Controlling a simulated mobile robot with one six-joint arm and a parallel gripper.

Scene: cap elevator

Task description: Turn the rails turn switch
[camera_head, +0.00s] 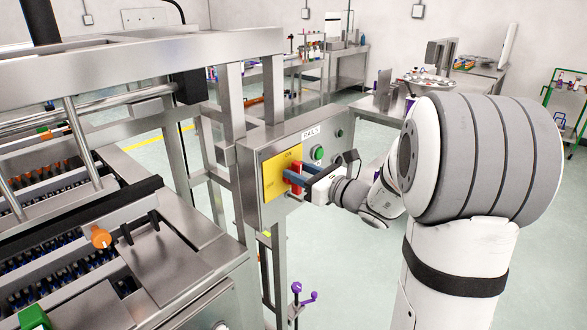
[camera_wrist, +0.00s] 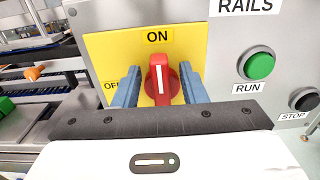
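The rails turn switch (camera_wrist: 158,72) is a red knob with a white line, on a yellow plate (camera_wrist: 108,52) marked ON and OFF. Its white line stands nearly upright toward ON. The switch also shows in the head view (camera_head: 297,178), partly hidden by my gripper. My gripper (camera_wrist: 157,86) is at the panel with its two blue fingers open, one on each side of the knob. A gap shows between the left finger and the knob. The right finger is close to the knob; I cannot tell whether it touches. Part of the OFF label is hidden behind the left finger.
The grey RAILS control box (camera_head: 262,196) also carries a green RUN button (camera_wrist: 258,64) and a black STOP button (camera_wrist: 305,100), right of the switch. A metal machine frame (camera_head: 232,95) with rails stands left of the box. Open floor (camera_head: 345,270) lies below my arm.

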